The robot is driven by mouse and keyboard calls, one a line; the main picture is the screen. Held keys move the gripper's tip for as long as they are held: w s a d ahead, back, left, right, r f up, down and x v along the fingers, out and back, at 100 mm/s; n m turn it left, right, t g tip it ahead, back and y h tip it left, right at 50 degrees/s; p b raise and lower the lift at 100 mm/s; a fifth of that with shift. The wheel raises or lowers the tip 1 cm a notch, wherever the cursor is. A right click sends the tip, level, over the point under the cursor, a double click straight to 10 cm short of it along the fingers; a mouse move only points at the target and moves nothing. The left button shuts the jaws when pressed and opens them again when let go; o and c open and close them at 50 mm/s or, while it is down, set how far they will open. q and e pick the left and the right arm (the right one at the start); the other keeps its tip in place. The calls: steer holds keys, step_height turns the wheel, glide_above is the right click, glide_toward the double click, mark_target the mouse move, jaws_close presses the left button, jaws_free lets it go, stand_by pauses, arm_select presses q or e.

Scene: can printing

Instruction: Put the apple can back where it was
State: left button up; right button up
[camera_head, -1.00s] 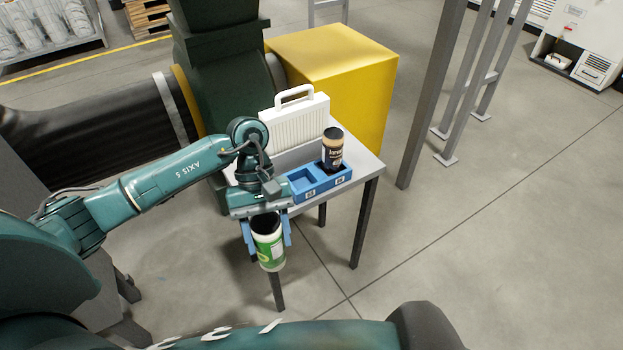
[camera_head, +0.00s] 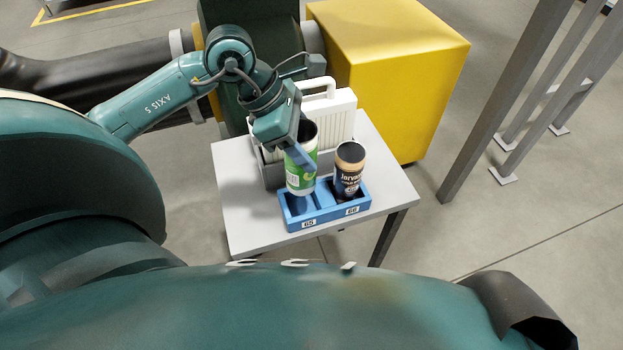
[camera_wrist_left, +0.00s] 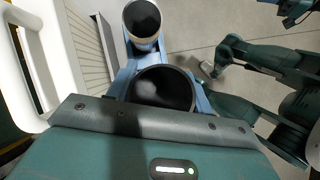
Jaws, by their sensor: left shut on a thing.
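The apple can (camera_head: 301,172) is green and white with a dark open top. My left gripper (camera_head: 302,155) is shut on it and holds it nearly upright over the left compartment, marked 65, of the blue holder (camera_head: 325,213). I cannot tell whether its base is inside the compartment. In the left wrist view the can's dark top (camera_wrist_left: 163,90) sits between the fingers. A dark can with a tan top (camera_head: 348,172) stands in the right compartment, marked 66.
The holder stands on a small grey table (camera_head: 245,213). A white ribbed case with a handle (camera_head: 335,105) stands right behind the holder. A yellow block (camera_head: 395,70) is behind the table. The table's left part is clear.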

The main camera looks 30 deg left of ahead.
arm_select(q)
steer(key=f, duration=0.3)
steer(key=shift+s+f, duration=0.15)
steer(key=shift+s, duration=0.1)
steer(key=shift+w+f, duration=0.1)
steer(key=shift+f, duration=2.45)
steer(key=o, duration=1)
steer(key=v, duration=1.2)
steer(key=shift+r, duration=0.25)
